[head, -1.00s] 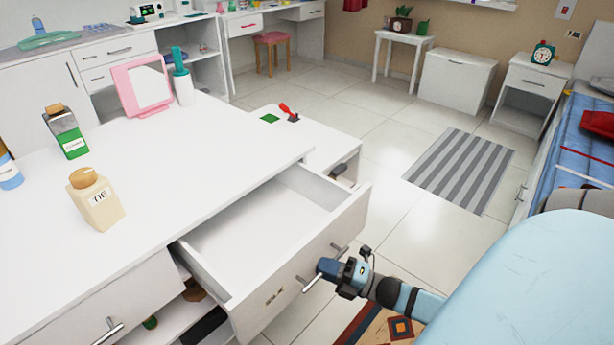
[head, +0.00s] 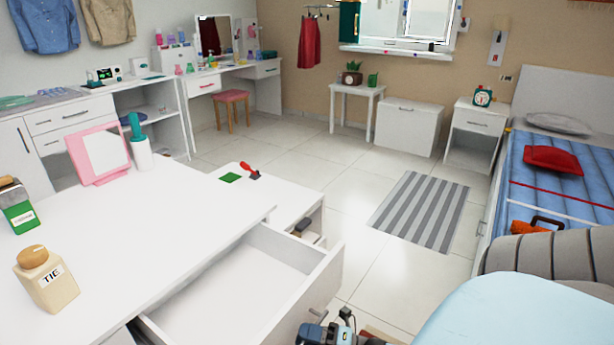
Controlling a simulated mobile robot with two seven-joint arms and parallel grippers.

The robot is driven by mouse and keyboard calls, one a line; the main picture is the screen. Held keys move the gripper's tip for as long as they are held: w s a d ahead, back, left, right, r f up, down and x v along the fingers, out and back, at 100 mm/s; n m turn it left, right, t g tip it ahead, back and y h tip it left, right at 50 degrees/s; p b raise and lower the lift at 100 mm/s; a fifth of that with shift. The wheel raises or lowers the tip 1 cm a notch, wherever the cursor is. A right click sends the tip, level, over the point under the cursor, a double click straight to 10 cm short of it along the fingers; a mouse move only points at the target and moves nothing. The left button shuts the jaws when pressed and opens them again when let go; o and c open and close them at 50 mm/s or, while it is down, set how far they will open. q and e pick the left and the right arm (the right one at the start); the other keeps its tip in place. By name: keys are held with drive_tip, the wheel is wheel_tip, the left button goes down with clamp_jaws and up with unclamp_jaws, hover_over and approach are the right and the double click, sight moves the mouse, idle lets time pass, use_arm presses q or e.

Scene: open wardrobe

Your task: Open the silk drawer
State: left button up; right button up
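The drawer (head: 243,290) in the white dresser (head: 170,215) is pulled well out, and its inside looks bare and white. Its front panel (head: 300,312) faces the lower right; its label is out of the picture now, but read like "SILK" earlier. A bit of its metal handle (head: 318,311) shows near the bottom edge. My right gripper (head: 318,333) is at the bottom edge, close beside that handle and partly cut off. Its fingers are too hidden to tell whether they grip. My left gripper is not in view.
A "TIE" bottle (head: 47,280), a green-labelled bottle (head: 17,207), a pink mirror (head: 98,152) and a white bottle with a teal top (head: 139,145) stand on the dresser. A low white cabinet (head: 270,200) is behind the drawer. Floor is free around the striped rug (head: 420,210).

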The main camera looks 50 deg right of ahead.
drive_tip(key=shift+s, duration=0.1)
drive_tip(key=shift+s+d, duration=0.2)
drive_tip(key=shift+s, duration=0.05)
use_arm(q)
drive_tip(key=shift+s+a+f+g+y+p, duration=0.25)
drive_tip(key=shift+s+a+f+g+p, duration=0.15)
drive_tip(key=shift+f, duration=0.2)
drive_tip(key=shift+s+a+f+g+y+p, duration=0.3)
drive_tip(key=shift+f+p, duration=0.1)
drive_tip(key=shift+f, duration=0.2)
use_arm(e)
drive_tip(key=v, duration=1.3)
drive_tip(key=shift+f, duration=0.15)
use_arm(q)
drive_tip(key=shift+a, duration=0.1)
